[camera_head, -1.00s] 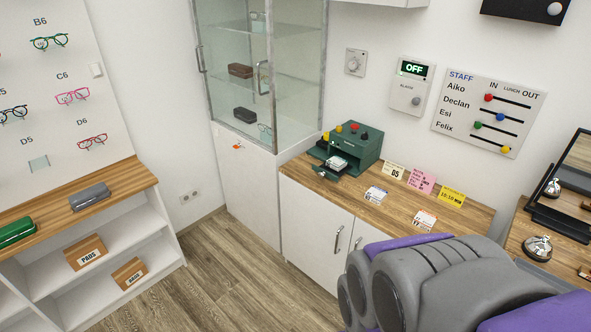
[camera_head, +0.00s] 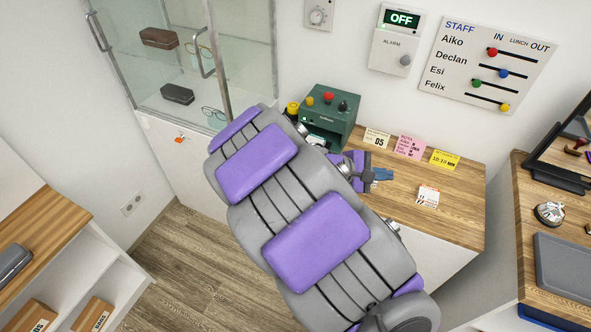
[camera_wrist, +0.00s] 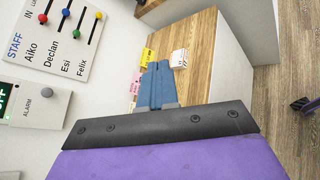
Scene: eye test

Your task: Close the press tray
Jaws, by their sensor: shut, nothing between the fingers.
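The dark green press (camera_head: 332,112) stands on the wooden counter, with red, yellow and black knobs on top. Its front and its tray are mostly hidden behind my arm in the head view, so I cannot tell how far the tray is out. My gripper (camera_head: 386,174) is to the right of the press and in front of it, above the counter. Its blue fingers are together and empty, which also shows in the wrist view (camera_wrist: 157,68). The press is not in the wrist view.
The counter (camera_head: 462,205) carries cards: a white one (camera_head: 376,138), a pink one (camera_head: 409,146), a yellow one (camera_head: 445,160) and a calendar block (camera_head: 427,196) near my fingers. A glass cabinet (camera_head: 235,55) stands left of the press. A desk with a bell (camera_head: 550,212) is at right.

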